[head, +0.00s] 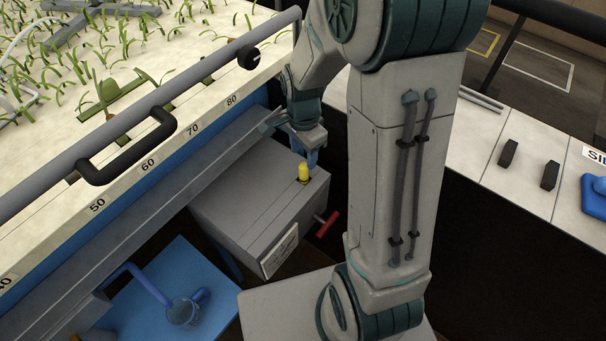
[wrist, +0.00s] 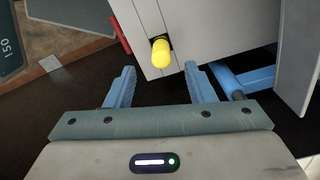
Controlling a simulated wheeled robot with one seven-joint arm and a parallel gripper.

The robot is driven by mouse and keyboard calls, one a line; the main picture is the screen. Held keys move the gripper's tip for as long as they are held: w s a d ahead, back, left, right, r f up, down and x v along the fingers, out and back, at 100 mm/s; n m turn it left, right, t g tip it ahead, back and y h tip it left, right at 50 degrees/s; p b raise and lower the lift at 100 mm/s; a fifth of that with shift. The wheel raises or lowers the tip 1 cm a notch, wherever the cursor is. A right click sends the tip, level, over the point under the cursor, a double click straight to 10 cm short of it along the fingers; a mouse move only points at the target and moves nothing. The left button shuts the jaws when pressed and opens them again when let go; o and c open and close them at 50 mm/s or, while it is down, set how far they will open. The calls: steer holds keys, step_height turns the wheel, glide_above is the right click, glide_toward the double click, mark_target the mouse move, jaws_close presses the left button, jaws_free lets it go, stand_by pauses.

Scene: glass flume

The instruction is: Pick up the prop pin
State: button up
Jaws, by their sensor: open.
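The yellow prop pin (head: 303,172) stands up from the top of a grey box, close to my gripper. In the wrist view the yellow pin (wrist: 160,53) shows ahead of my gripper (wrist: 158,82), roughly midway between its two blue fingers and a little beyond their tips. My gripper is open and empty. In the head view my gripper (head: 312,158) is just above and beside the pin, partly hidden by its own body. I cannot tell how deep the pin sits in the box.
The grey box (head: 235,215) has a red handle (head: 327,224) on its right side. A blue tray with a jug (head: 183,312) lies at lower left.

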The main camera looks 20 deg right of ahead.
mark_target(303, 166)
steer(key=shift+w+f, duration=0.1)
steer(key=shift+f, duration=3.7)
jaws_close()
